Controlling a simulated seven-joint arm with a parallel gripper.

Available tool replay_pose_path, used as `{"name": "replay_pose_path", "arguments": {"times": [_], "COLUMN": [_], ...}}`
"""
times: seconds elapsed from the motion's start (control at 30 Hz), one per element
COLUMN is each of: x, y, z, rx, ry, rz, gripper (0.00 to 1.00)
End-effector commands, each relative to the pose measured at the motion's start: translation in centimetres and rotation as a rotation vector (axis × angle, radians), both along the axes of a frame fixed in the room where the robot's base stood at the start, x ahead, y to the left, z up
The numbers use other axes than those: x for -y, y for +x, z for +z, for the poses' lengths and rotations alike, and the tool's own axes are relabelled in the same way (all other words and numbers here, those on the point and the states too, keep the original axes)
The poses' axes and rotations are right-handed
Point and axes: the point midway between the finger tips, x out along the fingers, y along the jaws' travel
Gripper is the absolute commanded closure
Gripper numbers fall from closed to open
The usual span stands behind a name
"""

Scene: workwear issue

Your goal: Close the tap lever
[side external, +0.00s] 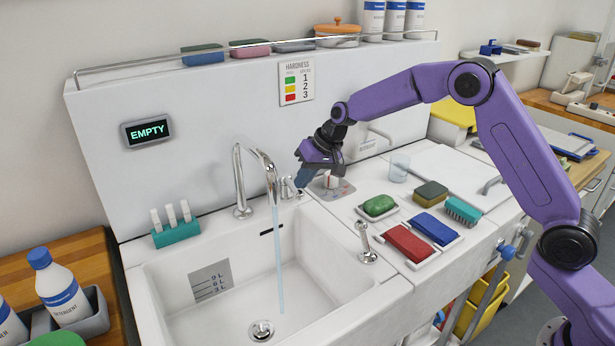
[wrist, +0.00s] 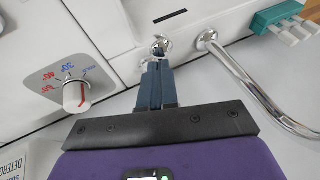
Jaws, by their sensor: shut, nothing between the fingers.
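The chrome tap spout (side external: 238,180) arches over the white sink (side external: 365,290), and a stream of water (side external: 279,250) falls from it toward the drain. It also shows in the wrist view (wrist: 255,88). The small chrome tap lever (side external: 288,187) stands at the sink's back edge, right of the spout. In the wrist view the lever (wrist: 161,44) is just beyond my fingertips. My gripper (side external: 300,183) is shut and empty, its blue fingers pointing down beside the lever; the wrist view also shows the fingers (wrist: 159,64). I cannot tell whether they touch it; the fingers partly hide its base.
A temperature dial (wrist: 76,95) sits close beside my gripper. A small chrome fitting (side external: 365,243) stands on the sink's right rim. Brushes and sponges, including a red one (side external: 408,243), lie on the right counter. A display (side external: 147,131) on the back panel reads EMPTY.

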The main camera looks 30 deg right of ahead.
Motion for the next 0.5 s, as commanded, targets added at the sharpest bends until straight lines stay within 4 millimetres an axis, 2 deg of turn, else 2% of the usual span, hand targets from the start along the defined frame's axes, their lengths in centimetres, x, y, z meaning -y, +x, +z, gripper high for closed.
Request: {"name": "replay_pose_path", "arguments": {"times": [0.17,0.5], "x": [-1.04,-1.09], "y": [-0.05,-0.12], "z": [-0.03,-0.12], "rx": [0.0,-0.005], "ry": [-0.001,-0.001], "rz": [0.002,0.002], "gripper": [1.0,1.0]}}
